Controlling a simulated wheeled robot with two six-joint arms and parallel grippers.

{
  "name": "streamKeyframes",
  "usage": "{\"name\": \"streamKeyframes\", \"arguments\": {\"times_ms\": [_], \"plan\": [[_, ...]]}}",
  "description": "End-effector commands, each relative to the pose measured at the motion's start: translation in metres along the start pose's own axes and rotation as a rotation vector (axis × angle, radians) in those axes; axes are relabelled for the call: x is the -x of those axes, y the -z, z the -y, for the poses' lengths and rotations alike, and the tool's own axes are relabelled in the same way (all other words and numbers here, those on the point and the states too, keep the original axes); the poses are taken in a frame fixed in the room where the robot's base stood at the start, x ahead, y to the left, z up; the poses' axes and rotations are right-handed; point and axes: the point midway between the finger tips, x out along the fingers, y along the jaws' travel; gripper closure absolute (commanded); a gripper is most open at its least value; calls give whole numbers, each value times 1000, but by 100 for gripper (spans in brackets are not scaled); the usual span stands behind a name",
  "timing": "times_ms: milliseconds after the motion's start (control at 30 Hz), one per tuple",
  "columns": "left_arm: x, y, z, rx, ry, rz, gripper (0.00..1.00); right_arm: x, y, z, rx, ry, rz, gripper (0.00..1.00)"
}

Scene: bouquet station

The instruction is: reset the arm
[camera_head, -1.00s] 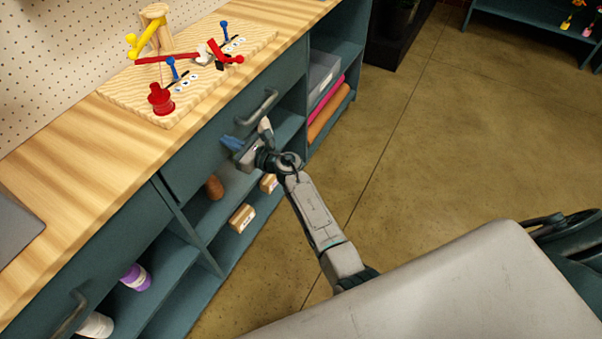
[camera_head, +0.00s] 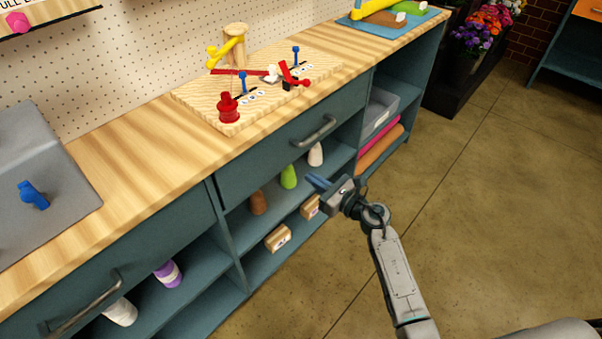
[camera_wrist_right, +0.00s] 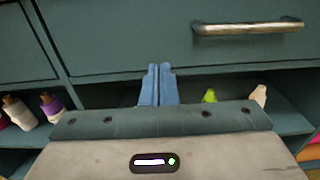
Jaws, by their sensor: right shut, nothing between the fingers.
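My right gripper (camera_head: 318,182) is in front of the teal cabinet, below the counter top and near the drawer with a metal handle (camera_head: 316,131). Its blue fingers lie together, shut and empty, and they also show in the right wrist view (camera_wrist_right: 159,84) against the cabinet front. The drawer handle shows up and to the right there (camera_wrist_right: 248,28). The drawer looks closed. My left gripper is not in view.
The wooden counter (camera_head: 130,150) carries a wooden board (camera_head: 195,96) with red, blue and yellow parts. Bottles, such as a green one (camera_head: 288,177), and small boxes (camera_head: 278,238) stand on the open shelves. The floor (camera_head: 480,220) to the right is clear.

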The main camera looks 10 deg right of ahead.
Motion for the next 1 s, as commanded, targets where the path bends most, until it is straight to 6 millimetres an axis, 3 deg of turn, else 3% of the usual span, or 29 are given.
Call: {"name": "streamKeyframes", "arguments": {"times_ms": [133,400,567,667,800,1000], "plan": [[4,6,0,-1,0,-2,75,16,1,0,0,1,-1,100],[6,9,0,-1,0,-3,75,22,1,0,-7,2,0,100],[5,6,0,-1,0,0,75,33,28,7,-230,73,14,100],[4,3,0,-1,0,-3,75,55,73,19,-578,203,41,100],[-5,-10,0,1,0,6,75,110,164,32,-1150,476,100,100],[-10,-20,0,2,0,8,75,204,285,18,-1760,893,216,100]]}}
